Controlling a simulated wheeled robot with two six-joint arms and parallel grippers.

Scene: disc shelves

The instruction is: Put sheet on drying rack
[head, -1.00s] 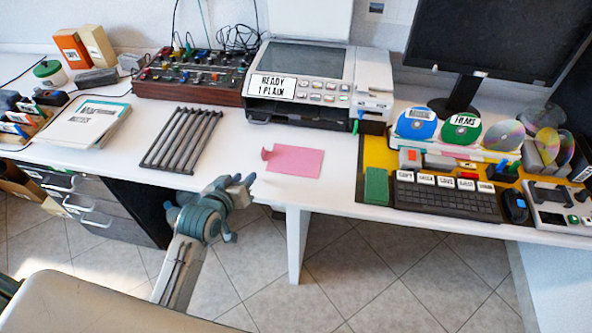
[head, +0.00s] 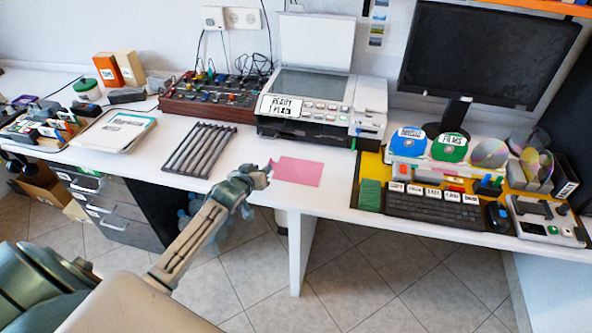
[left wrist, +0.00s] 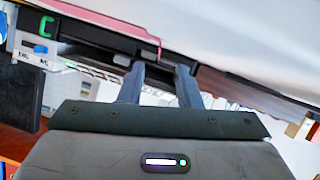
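A flat pink sheet (head: 298,172) lies on the white table near its front edge, with a small tab at its left corner. A dark slatted rack (head: 200,150) lies flat to its left; its slats are bare. My left gripper (head: 263,171) is at the table's front edge, close to the sheet's left side. In the left wrist view my left gripper (left wrist: 158,78) has its two fingers apart with a gap between them. The pink sheet's edge (left wrist: 112,24) shows just beyond the fingertips; I cannot tell whether they touch it. My right gripper is not in view.
A printer (head: 315,100) with its lid up stands behind the sheet. A mixer-like panel (head: 215,92) and a book (head: 115,131) are at left. A keyboard (head: 433,205), discs and a monitor (head: 490,50) fill the right. Table around the sheet is clear.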

